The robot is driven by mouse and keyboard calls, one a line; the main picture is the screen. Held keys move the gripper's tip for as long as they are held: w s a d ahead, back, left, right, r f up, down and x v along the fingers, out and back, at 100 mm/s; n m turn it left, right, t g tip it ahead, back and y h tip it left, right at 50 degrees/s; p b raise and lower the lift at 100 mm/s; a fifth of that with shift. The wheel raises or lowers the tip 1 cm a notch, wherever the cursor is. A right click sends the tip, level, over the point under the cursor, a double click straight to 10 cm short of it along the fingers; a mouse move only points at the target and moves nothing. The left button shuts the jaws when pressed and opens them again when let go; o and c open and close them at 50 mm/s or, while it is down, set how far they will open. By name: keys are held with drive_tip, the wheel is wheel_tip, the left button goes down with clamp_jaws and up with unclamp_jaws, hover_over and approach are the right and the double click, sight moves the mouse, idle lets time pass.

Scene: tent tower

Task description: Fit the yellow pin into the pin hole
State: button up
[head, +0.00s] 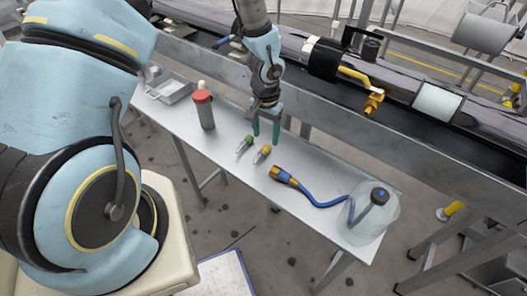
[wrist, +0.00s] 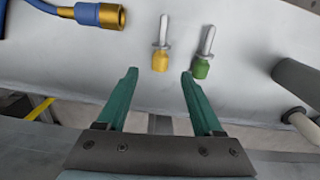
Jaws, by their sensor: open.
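The yellow pin (head: 262,154) lies on the metal table, with a yellow head and a silver shank. In the wrist view the yellow pin (wrist: 160,58) lies just beyond and between my fingertips, its yellow head nearest to them and its shank pointing away. My gripper (head: 266,135) has green fingers and is above the table close to the pin. In the wrist view my gripper (wrist: 159,75) is open with nothing between its fingers. A green pin (wrist: 203,55) lies right of the yellow one, just past the right fingertip. I cannot make out the pin hole.
The table (head: 318,172) also bears a red-capped grey cylinder (head: 204,110), a metal tray (head: 168,91), a blue hose with a brass end (head: 300,188) and a clear round container (head: 372,215). A long rail machine (head: 345,123) runs behind the table.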

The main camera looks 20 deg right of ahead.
sight(265, 148)
drive_tip(key=shift+f+p, duration=1.1)
drive_tip(key=shift+f, duration=1.8)
clamp_jaws()
